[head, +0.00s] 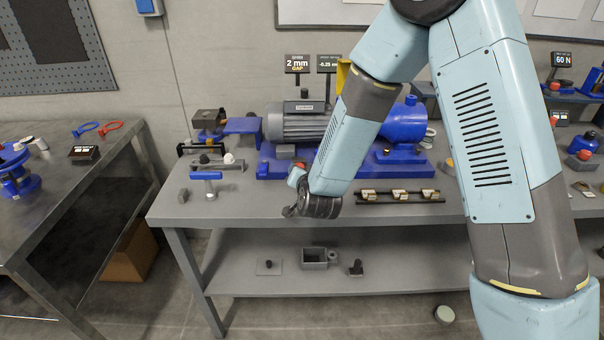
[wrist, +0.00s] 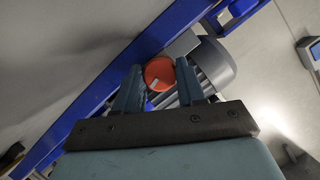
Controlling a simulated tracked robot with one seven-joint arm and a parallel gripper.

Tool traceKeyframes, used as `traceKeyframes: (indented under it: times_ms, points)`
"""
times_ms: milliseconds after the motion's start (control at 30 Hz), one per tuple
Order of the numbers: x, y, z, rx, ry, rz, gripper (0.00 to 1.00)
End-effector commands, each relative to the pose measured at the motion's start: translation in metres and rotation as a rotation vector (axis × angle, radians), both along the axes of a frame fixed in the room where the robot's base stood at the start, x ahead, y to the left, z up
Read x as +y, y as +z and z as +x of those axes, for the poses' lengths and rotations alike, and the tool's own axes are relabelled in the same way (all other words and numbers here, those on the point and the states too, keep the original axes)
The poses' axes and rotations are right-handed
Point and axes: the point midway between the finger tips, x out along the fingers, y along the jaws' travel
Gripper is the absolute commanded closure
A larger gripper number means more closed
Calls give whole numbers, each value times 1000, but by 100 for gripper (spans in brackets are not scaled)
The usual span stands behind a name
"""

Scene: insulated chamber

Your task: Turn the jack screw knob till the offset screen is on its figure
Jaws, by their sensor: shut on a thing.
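The jack screw knob is a round orange-red cap with a pale mark (wrist: 159,74), seen between my fingers in the wrist view. My gripper (wrist: 163,82) is shut on it, one finger on each side. In the head view my wrist covers most of the gripper at the bench's front side of the motor, and the knob is mostly hidden. The offset screen (head: 327,64) stands on a post behind the motor and appears to read -0.25 mm. Its small upper line is too small to read.
A grey motor (head: 298,122) sits on a blue base with a blue pump (head: 400,122) to its right. A second screen (head: 297,64) reads 2 mm gap. A blue-handled tool (head: 205,176) and a rail with pale blocks (head: 399,195) lie on the bench.

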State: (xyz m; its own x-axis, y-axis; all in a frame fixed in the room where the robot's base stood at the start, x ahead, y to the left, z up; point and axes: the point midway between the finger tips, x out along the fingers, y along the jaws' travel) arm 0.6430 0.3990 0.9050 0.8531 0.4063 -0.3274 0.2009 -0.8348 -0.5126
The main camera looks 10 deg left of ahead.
Motion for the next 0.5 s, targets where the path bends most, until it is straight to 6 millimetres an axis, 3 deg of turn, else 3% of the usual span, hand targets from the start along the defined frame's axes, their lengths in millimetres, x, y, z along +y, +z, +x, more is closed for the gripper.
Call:
traceKeyframes:
  times_ms: [500]
  points:
    - [2, -1, -1, -109, -2, -478, 91]
